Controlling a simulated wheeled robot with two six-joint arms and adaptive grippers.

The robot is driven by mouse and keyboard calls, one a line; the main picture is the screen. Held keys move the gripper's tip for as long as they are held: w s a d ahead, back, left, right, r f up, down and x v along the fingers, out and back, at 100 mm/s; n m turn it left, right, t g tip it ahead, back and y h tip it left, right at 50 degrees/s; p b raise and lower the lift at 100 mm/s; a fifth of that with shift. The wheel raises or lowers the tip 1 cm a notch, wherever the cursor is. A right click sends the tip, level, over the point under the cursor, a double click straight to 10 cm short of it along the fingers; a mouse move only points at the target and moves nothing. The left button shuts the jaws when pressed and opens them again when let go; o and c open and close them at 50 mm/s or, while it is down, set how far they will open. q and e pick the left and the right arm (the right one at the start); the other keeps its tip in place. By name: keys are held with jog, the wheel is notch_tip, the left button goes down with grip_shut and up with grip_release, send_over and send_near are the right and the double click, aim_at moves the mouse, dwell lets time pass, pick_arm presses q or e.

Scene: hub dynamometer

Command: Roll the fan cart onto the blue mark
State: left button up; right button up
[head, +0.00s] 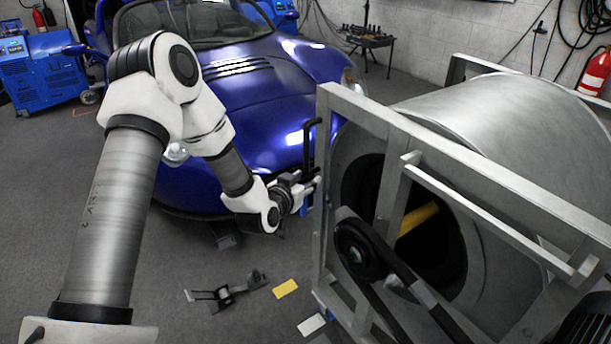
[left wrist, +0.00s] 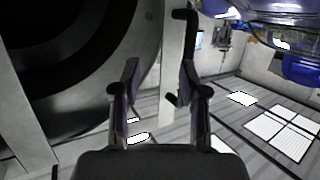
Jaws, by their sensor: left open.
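The fan cart (head: 472,165) is a grey metal frame around a large drum, filling the right of the head view. A black bent handle (head: 308,145) stands at its left post; it also shows in the left wrist view (left wrist: 191,30), partly hidden by the right finger. My left gripper (head: 311,187) is open beside that post, just below the handle's visible part. In the left wrist view its fingers (left wrist: 158,75) are apart, with the grey post (left wrist: 172,60) showing between them; I cannot tell whether they touch it. My right gripper is out of view.
A blue car (head: 260,95) stands close behind my left arm. On the floor lie a yellow mark (head: 285,289), a white mark (head: 311,324) and a dark metal piece (head: 228,293). A blue machine (head: 42,72) stands at the back left. The front-left floor is clear.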

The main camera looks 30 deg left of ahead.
aim_at(306, 139)
pick_arm(q)
jog(key=w+a+r+t, duration=0.1)
jog(key=w+a, duration=0.1)
jog(key=w, duration=0.1)
jog(key=w+a+r+t+y, duration=0.1)
jog(key=w+a+r, duration=0.1)
jog(key=w, duration=0.1)
jog(key=w+a+r+b, duration=0.1)
jog(key=w+a+r, duration=0.1)
jog(key=w, duration=0.1)
jog(key=shift+w+r+n+t+y, duration=0.25)
jog(key=shift+w+n+t+y, duration=0.05)
jog(key=shift+w+n+t, duration=0.1)
jog(key=shift+d, duration=0.1)
grip_shut()
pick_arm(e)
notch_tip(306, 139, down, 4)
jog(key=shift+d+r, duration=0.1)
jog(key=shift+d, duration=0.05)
